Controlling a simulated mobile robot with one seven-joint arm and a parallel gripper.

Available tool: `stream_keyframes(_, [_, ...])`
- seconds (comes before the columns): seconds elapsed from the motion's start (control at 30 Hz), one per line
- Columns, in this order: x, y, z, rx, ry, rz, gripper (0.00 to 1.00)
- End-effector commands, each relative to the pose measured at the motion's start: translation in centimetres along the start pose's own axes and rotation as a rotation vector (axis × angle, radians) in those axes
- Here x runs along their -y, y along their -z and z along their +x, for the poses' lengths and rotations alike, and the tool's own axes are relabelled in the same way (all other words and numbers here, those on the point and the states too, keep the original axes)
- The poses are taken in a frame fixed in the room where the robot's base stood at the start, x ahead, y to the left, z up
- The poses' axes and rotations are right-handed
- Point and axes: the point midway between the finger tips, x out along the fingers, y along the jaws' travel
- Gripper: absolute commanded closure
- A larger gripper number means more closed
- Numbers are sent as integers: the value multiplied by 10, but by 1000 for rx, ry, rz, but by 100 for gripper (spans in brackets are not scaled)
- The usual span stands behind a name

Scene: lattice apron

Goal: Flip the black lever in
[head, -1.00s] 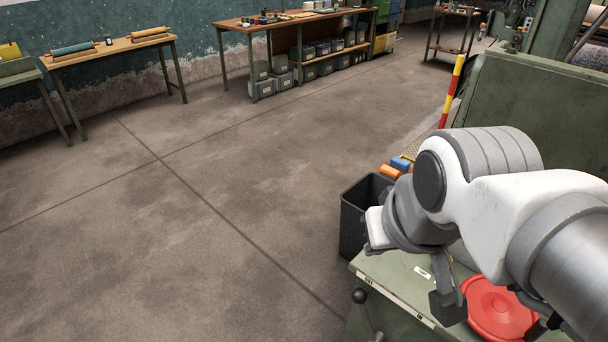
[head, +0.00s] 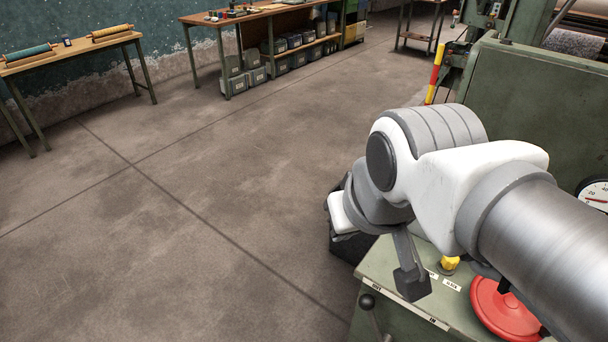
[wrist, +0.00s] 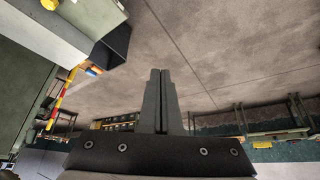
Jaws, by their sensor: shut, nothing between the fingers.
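The black lever (head: 367,301) has a round black knob on a metal shaft. It sticks out at the left front edge of the green console (head: 392,257) in the head view. A label strip along that edge reads "IN" toward its right end; the text at its left end is too small to read surely. My gripper (wrist: 160,72) shows in the wrist view with its two fingers shut together and empty. It points out over the floor, apart from the console. The lower part of the lever is cut off.
A red handwheel (head: 503,308) and a yellow knob (head: 449,264) sit on the console. A dark bin (head: 350,247) stands behind it, partly hidden by my arm. A gauge (head: 594,194) is at right. Open floor (head: 200,230) lies to the left.

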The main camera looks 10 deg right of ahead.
Motion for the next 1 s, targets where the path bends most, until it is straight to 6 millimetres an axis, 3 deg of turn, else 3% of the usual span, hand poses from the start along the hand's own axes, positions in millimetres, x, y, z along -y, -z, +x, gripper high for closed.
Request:
stream_keyframes(0.13, [-1, -2, 12, 9, -4, -15, 100])
stream_keyframes(0.27, [-5, -6, 48, 41, -16, -71, 100])
stream_keyframes(0.67, [-28, -20, 223, 197, -12, -371, 100])
stream_keyframes(0.73, [-38, -9, 228, 241, 9, -433, 100])
stream_keyframes(1.0, [-75, -18, 310, 364, 158, -665, 100])
